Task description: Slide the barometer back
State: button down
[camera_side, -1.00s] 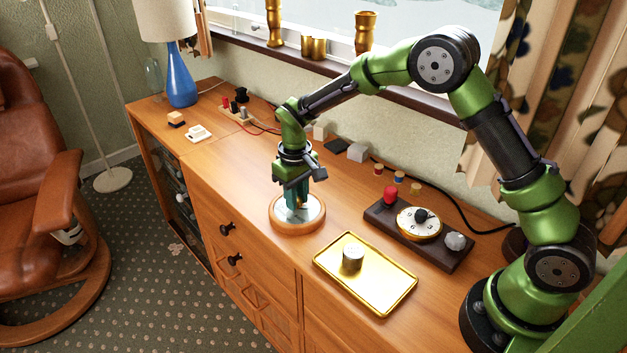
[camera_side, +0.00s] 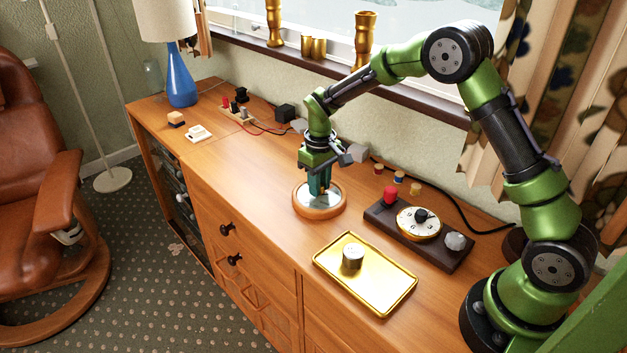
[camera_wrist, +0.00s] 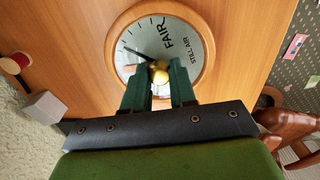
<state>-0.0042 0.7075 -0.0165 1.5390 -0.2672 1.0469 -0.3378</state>
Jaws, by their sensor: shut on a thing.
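The barometer (camera_side: 318,209) is a round wooden-rimmed dial lying face up on the sideboard, left of the dark control base. In the wrist view its white face (camera_wrist: 168,36) reads "FAIR" and "STILL AIR", with a dark needle and a brass knob (camera_wrist: 159,73) at its centre. My gripper (camera_side: 320,188) points down at the dial with its green fingers at the centre. In the wrist view the fingers (camera_wrist: 160,75) sit either side of the brass knob, shut on it. The fingers hide part of the face.
A brass tray (camera_side: 384,293) with a small metal cylinder (camera_side: 353,257) lies in front. The dark base (camera_side: 455,257) with a red knob and dial stands at right. Small blocks and a black cable lie along the wall.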

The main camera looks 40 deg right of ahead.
aim_at(336, 184)
jog(key=shift+d+r, duration=0.1)
jog(key=shift+d, duration=3.05)
jog(key=c, duration=0.8)
grip_release()
jog(key=shift+s, duration=0.1)
jog(key=shift+c, duration=0.2)
notch_tip(336, 184, up, 17)
